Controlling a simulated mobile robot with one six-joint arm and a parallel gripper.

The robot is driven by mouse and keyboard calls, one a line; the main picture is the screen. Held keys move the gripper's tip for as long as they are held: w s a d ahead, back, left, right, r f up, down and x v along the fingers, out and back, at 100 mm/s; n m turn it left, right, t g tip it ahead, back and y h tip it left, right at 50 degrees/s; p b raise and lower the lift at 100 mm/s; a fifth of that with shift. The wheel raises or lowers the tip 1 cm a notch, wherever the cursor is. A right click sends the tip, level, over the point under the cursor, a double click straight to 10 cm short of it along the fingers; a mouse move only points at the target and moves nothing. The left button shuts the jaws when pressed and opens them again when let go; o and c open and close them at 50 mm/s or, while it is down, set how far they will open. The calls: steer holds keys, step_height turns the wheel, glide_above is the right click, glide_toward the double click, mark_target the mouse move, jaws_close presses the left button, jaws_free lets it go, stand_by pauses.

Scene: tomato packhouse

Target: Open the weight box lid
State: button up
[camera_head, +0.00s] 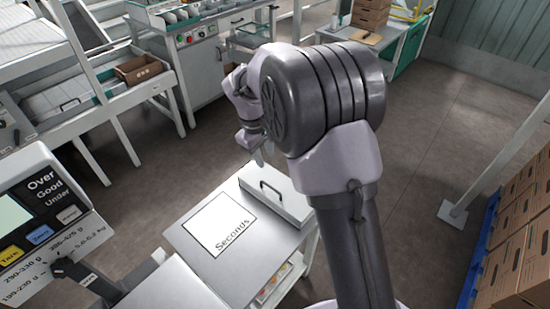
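A low, pale grey box sits at the far right corner of a small table (180,237). Its flat lid (290,204) carries a dark bar handle near the left side. The lid looks closed. My gripper (262,158) hangs above and behind the box, pointing down, apart from the handle. It is small and partly hidden by my own arm, so I cannot tell whether its fingers are open or shut. The right edge of the box lies close to my arm in the picture.
A "Seconds" sheet (219,224) lies left of the box. A weighing display (30,215) stands at the left. Stacked cartons (520,240) on a blue pallet are at the right. A bench with a control panel (200,60) stands behind. The middle floor is clear.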

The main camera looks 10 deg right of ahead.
mark_target(272, 188)
steer(key=f+b, duration=0.2)
steer(key=f, duration=0.3)
steer(key=w+d+f+b, duration=0.1)
steer(key=f+b, duration=0.1)
steer(key=f, duration=0.4)
steer(key=d+f+b, duration=0.1)
steer(key=f+b, duration=0.2)
steer(key=f, duration=0.2)
steer(key=shift+w+d+f, duration=0.1)
steer(key=shift+w+f, duration=0.1)
steer(key=shift+w, duration=0.05)
jaws_close()
stand_by(0.3)
